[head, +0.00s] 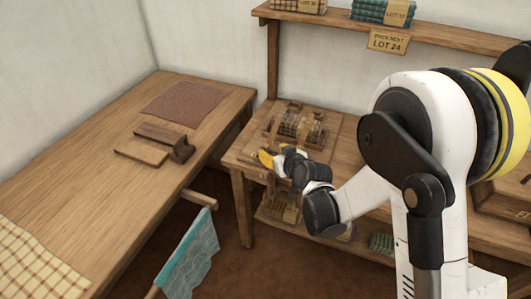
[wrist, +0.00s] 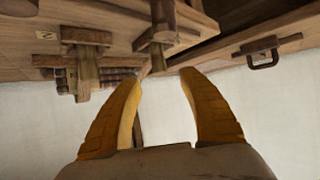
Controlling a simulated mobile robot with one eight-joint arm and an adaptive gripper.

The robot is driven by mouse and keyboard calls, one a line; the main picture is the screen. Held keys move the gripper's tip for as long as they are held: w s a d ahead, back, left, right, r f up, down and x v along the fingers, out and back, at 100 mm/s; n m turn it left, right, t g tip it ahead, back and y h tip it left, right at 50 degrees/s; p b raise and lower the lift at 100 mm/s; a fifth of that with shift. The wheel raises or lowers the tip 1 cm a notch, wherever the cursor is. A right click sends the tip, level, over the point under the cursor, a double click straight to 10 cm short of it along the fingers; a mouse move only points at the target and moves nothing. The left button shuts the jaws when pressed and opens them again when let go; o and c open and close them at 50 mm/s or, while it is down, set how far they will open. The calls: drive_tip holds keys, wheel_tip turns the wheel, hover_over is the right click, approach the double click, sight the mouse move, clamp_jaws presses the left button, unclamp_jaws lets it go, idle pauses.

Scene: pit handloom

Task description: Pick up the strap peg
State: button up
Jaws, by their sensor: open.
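My gripper (head: 266,159) is at the front left edge of the small side table, by a wooden rack-like device (head: 292,126). In the wrist view my gripper (wrist: 160,76) has its two yellow fingers spread apart with nothing held between them. An upright wooden peg-like piece (wrist: 163,20) stands just beyond the fingertips, apart from them. A T-shaped wooden piece (wrist: 86,40) is further left, in front of dark ribbed rolls. I cannot tell for certain which of these is the strap peg. In the head view my gripper and arm hide part of the device's front.
A large table (head: 75,150) at left bears a brown mat (head: 188,101), wooden blocks (head: 165,138) and checked cloth (head: 35,262). Teal cloth (head: 188,258) hangs from a rod in front. A shelf (head: 420,35) with a LOT 24 sign (head: 387,41) is behind. A dark metal handle (wrist: 262,52) shows in the wrist view.

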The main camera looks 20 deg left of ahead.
sight(266, 146)
drive_tip(key=b+x, duration=0.3)
drive_tip(key=x, duration=0.4)
drive_tip(key=shift+w+a+r, duration=0.1)
drive_tip(key=shift+w+r, duration=0.05)
drive_tip(key=shift+w, duration=0.05)
drive_tip(key=shift+r, duration=0.1)
drive_tip(key=c, duration=1.1)
drive_tip(key=shift+o, duration=0.2)
